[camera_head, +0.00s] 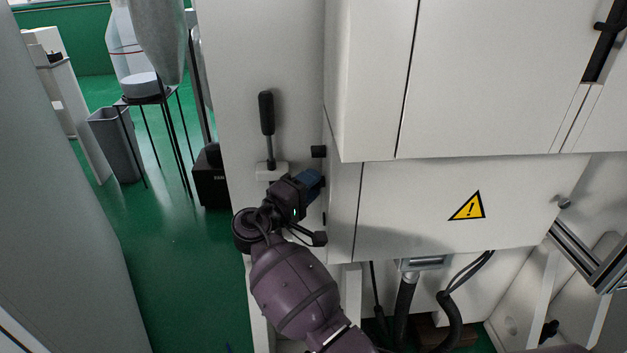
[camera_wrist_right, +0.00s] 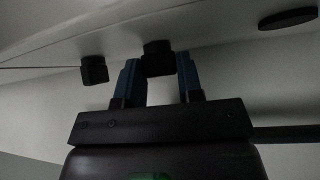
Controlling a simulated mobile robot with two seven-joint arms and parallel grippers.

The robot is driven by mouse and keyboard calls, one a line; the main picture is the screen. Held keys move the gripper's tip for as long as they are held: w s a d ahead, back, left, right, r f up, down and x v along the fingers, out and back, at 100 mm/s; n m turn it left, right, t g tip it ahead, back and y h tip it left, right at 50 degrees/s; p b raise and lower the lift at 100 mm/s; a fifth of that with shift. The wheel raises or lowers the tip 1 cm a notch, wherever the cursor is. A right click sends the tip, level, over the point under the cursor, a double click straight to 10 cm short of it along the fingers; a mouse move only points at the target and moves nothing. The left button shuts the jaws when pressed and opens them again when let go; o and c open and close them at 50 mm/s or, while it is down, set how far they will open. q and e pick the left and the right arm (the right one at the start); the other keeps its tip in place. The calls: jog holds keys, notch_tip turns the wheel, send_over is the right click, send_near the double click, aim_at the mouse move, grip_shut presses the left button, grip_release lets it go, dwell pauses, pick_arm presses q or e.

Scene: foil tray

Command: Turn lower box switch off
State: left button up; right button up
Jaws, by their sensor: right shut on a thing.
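The lower box (camera_head: 400,205) is a white cabinet with a yellow warning triangle, under a larger white cabinet. My right gripper (camera_head: 309,181) is at its left side, with blue fingers pointing at the side face. In the right wrist view, my right gripper (camera_wrist_right: 159,78) has its blue fingers on either side of a small black switch knob (camera_wrist_right: 158,56) and is shut on it. The fingers and wrist hide this knob in the head view. Which way the switch is turned cannot be told. My left gripper is not in view.
Another black knob (camera_wrist_right: 94,70) sits beside the held one, and a dark disc (camera_wrist_right: 288,18) is farther right. Cables (camera_head: 450,310) hang below the box. Green floor (camera_head: 170,270) is open at left.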

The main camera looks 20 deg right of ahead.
pick_arm(q)
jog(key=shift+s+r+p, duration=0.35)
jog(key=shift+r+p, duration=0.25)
jog(key=shift+p, duration=0.2)
pick_arm(e)
jog(key=shift+r+n+g+y, duration=0.1)
jog(key=shift+n+g+y, duration=0.3)
jog(key=shift+n+y, duration=0.25)
jog(key=o, duration=0.9)
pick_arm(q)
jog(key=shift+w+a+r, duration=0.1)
pick_arm(e)
jog(key=shift+o, duration=0.2)
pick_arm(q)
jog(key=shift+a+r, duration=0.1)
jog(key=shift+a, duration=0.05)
